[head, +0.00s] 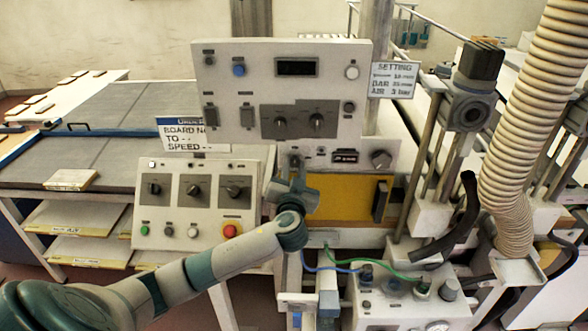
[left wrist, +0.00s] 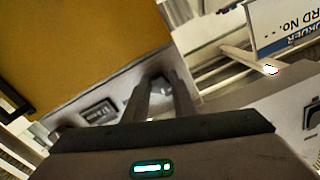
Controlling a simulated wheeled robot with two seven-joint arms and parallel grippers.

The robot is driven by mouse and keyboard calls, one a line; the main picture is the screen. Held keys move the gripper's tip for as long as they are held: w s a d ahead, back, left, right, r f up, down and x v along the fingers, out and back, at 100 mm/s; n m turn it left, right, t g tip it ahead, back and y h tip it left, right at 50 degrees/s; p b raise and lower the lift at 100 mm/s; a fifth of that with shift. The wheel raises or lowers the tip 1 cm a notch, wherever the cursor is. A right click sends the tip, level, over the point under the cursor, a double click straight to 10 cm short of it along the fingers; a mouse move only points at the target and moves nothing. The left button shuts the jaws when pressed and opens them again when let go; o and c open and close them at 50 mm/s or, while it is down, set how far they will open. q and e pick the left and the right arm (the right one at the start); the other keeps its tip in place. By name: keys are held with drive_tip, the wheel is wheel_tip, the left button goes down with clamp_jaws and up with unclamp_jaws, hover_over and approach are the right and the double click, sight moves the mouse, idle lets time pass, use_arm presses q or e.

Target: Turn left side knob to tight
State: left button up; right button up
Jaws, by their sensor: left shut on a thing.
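The left side knob (head: 294,160) is on the narrow grey panel above the yellow door, mostly hidden by my left gripper (head: 295,172). In the left wrist view, my gripper's two fingers (left wrist: 163,85) reach to the panel and are shut on the dark knob (left wrist: 159,79), of which only a little shows between the tips. I cannot read a tight mark or the knob's angle. My right gripper is in neither view.
A matching knob (head: 380,159) sits at the right end of the same panel, with a small display (head: 345,156) between. The yellow door (head: 350,195) is below. A control box (head: 195,205) with a red button (head: 231,230) stands close left of my arm.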

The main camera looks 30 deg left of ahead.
use_arm(q)
drive_tip(key=shift+f+m+b, duration=0.15)
drive_tip(key=shift+m+b, duration=0.45)
drive_tip(key=shift+b, duration=0.05)
drive_tip(key=shift+m+b, duration=0.3)
drive_tip(key=shift+m, duration=0.7)
drive_tip(key=m, duration=0.1)
drive_tip(key=m+p, duration=0.1)
drive_tip(key=m, duration=0.1)
drive_tip(key=shift+a+r+m, duration=0.1)
drive_tip(key=shift+r+m, duration=0.2)
drive_tip(key=m+p, duration=0.1)
drive_tip(key=m, duration=0.2)
drive_tip(key=shift+m, duration=0.3)
drive_tip(key=m, duration=0.3)
drive_tip(key=shift+m+p, duration=0.3)
drive_tip(key=shift+p, duration=0.05)
drive_tip(key=shift+m, duration=1.7)
